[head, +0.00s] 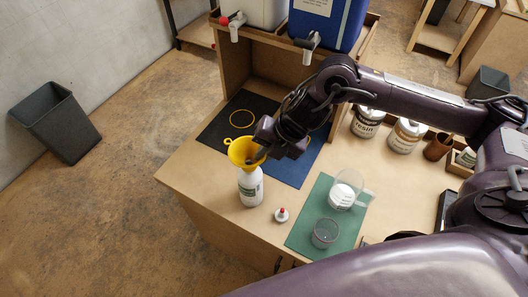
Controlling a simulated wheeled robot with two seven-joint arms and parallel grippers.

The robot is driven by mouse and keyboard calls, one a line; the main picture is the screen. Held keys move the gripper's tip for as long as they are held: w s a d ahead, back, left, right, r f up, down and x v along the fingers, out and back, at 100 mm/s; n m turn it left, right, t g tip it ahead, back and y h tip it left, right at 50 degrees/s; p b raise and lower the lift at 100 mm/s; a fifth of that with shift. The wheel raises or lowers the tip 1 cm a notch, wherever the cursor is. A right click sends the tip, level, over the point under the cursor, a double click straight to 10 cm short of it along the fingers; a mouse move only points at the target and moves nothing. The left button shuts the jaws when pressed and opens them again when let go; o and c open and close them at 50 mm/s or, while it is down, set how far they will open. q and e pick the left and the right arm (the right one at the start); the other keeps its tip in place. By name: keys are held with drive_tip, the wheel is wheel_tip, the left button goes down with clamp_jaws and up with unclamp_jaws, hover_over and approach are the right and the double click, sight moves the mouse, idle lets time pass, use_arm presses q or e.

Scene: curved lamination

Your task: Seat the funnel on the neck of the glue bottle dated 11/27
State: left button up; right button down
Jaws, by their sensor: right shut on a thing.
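The yellow funnel (239,149) is upright directly above a white bottle (250,192) near the left front edge of the bench. The funnel's lower end meets or hides the bottle's neck; I cannot tell whether its spout is inside. The bottle stands upright with a green and white label, whose date is too small to read. My right gripper (259,151) is shut on the right side of the funnel. The arm reaches in from the right. My left gripper is out of view.
A red-tipped white cap (281,215) stands near the bottle. A green mat (299,236) holds a clear jug (346,189) and a grey cup (326,233). A yellow ring (231,120) lies on the dark mat (212,133). Resin cans (367,122) stand at the back right.

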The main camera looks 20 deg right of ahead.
drive_tip(key=shift+f+b, duration=0.85)
drive_tip(key=shift+f, duration=0.15)
idle(0.7)
drive_tip(key=c, duration=1.5)
unclamp_jaws()
drive_tip(key=shift+r, duration=0.1)
drive_tip(key=b+v, duration=0.2)
drive_tip(key=v, duration=0.5)
drive_tip(key=shift+s+r, duration=0.2)
drive_tip(key=shift+r, duration=0.05)
